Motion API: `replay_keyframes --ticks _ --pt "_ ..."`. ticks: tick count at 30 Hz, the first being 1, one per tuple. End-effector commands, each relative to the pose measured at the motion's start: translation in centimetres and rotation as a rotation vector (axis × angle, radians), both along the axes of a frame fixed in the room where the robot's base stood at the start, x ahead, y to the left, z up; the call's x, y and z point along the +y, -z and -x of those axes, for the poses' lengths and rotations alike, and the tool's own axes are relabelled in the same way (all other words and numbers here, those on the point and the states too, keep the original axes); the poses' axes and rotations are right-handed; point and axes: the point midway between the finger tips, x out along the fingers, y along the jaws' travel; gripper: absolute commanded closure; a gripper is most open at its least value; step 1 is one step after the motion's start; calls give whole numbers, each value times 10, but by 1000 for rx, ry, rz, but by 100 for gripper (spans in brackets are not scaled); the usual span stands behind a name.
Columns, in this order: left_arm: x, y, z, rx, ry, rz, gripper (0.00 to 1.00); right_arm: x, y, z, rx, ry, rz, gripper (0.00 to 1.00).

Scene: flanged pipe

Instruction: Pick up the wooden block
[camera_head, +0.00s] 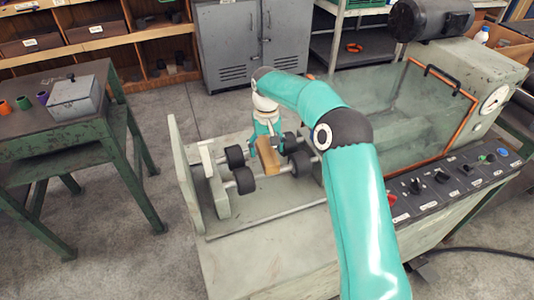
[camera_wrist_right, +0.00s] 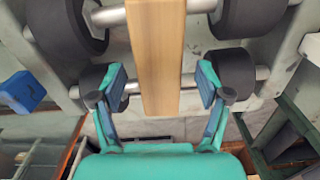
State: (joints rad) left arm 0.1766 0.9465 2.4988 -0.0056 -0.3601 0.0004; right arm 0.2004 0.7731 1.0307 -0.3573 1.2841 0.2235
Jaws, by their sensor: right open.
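In the right wrist view the wooden block (camera_wrist_right: 157,60) runs from the top edge down to between the fingertips. My right gripper (camera_head: 265,134) is at the block's far end. In the right wrist view my right gripper (camera_wrist_right: 157,85) is open, with a finger on each side of the block and a gap showing on both sides. My left gripper is in neither view.
Black rollers (camera_head: 244,180) on metal rods surround the block, beside an upright plate (camera_head: 186,180). A clear guard (camera_head: 405,115) with an orange frame and a control panel (camera_head: 450,180) lie to the right. A green table (camera_head: 60,135) with a grey box stands at left.

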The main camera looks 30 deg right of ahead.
Motion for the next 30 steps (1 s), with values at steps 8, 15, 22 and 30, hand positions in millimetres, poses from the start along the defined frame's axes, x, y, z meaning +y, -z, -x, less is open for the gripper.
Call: replay_keyframes --ticks 8,15,22,30 --pt "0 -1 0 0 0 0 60 0 16 0 0 0 0 24" --pt "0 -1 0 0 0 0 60 0 15 0 -1 0 0 46" --pt "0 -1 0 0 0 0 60 0 15 0 -1 0 0 84" --pt "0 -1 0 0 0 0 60 -1 14 0 -2 0 1 93"
